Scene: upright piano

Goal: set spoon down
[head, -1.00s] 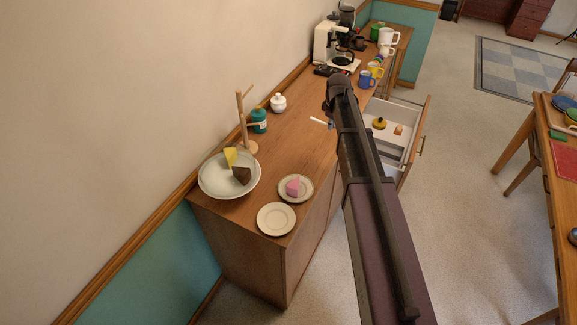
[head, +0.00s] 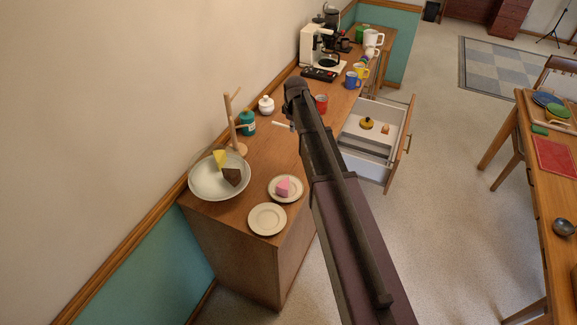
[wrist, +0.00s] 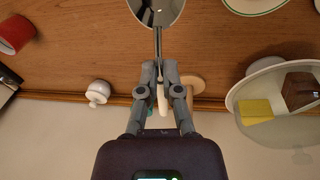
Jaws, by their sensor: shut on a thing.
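The spoon has a shiny metal bowl (wrist: 157,8) and a pale handle (wrist: 162,100). My gripper (wrist: 159,68) is shut on the spoon, with the bowl pointing away from it at the top of the wrist view. In the head view the pale handle (head: 282,124) pokes out left of my arm, over the wooden sideboard (head: 262,150). I cannot tell whether the spoon touches the wood.
A red mug (head: 321,103), white lidded pot (head: 266,105), teal bottle (head: 247,122) and wooden mug stand (head: 235,125) are around the spoon. A bowl (head: 205,192) and two plates (head: 267,219) sit nearer. An open drawer (head: 376,160) juts out right.

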